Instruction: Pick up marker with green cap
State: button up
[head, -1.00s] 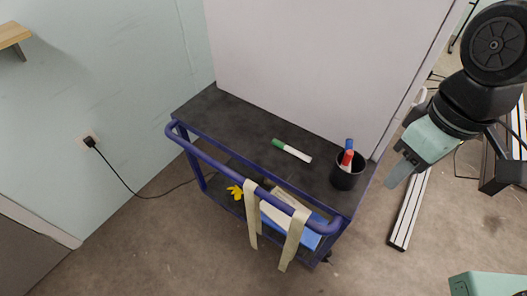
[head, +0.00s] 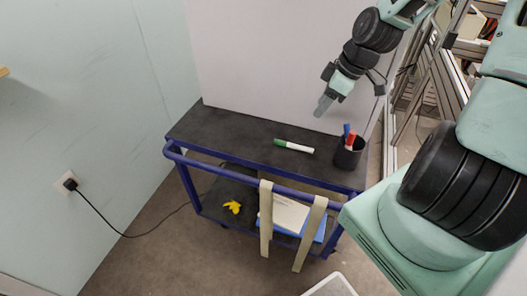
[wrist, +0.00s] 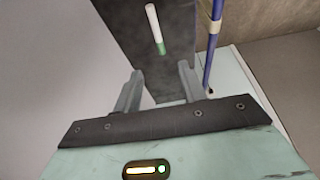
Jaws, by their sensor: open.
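The marker with the green cap (head: 294,146) lies flat on the dark top of the blue cart (head: 225,134). Its body is white and its green cap points left in the head view. In the wrist view the marker (wrist: 153,27) lies ahead of the fingers, with its cap end nearer to them. My gripper (head: 319,111) is above the cart top, up and to the right of the marker in the head view. In the wrist view my gripper (wrist: 160,70) has its fingers apart with nothing between them.
A black cup (head: 347,157) holding a red and a blue marker stands right of the green-capped marker. A white panel (head: 265,60) rises behind the cart top. A blue rail (head: 235,170) runs along the front. The left part of the top is clear.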

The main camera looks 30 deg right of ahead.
jog(key=b, duration=0.4)
send_near(289, 143)
jog(key=shift+x, duration=4.1)
jog(key=shift+f, duration=0.15)
grip_shut()
